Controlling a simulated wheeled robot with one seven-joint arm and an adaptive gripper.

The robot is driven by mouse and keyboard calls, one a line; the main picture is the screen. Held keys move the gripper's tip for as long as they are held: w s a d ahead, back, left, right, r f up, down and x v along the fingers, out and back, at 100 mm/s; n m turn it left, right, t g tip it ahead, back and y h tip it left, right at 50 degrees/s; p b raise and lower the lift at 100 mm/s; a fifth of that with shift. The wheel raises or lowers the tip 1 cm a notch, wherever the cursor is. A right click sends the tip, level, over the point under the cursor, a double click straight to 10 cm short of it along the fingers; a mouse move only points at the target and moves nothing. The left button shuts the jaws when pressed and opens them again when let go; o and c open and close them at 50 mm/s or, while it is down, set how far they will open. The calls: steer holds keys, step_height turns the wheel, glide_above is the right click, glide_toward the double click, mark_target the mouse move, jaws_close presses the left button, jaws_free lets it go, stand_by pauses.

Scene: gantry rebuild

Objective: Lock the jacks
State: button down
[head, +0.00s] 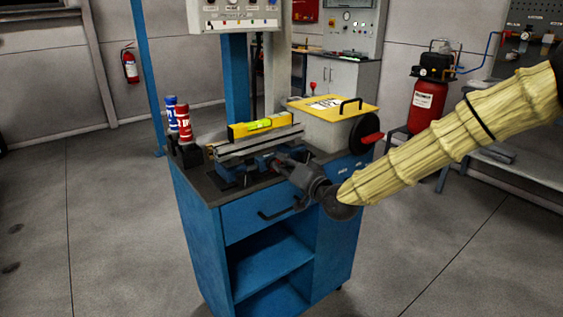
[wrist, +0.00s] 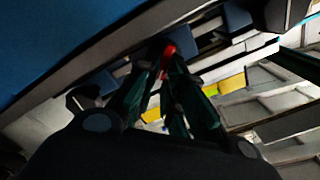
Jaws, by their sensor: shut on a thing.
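A grey metal rail (head: 240,146) rests on blue jacks (head: 228,172) on top of the blue cart. A yellow spirit level (head: 262,127) lies along the rail. My gripper (head: 281,161) reaches in from the right at the front of the right-hand jack, at about the height of the cart top. In the wrist view my gripper (wrist: 165,72) has its two fingers closed together on a small red part (wrist: 168,50). The fingers hide most of this part, and I cannot tell the position of the lock. The red part is hidden in the head view.
The blue cart (head: 200,215) has a drawer handle and open shelves below. Blue and red bottles (head: 183,123) stand at its left. A yellow-lidded box (head: 333,107) and a dark red-centred wheel (head: 366,133) are at its right. The floor in front is clear.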

steer(key=m, duration=0.4)
steer(key=shift+w+d+f+m, duration=0.1)
steer(key=shift+d+f+m, duration=0.2)
steer(key=shift+f, duration=0.1)
steer(key=shift+a+f+m+b, duration=0.15)
steer(key=shift+m+b, duration=0.3)
steer(key=shift+m, duration=0.65)
steer(key=shift+d+f+m+b, duration=0.1)
steer(key=shift+m+b, duration=0.3)
steer(key=shift+m, duration=0.7)
steer(key=c, duration=1.5)
jaws_free()
steer(key=shift+r, duration=0.15)
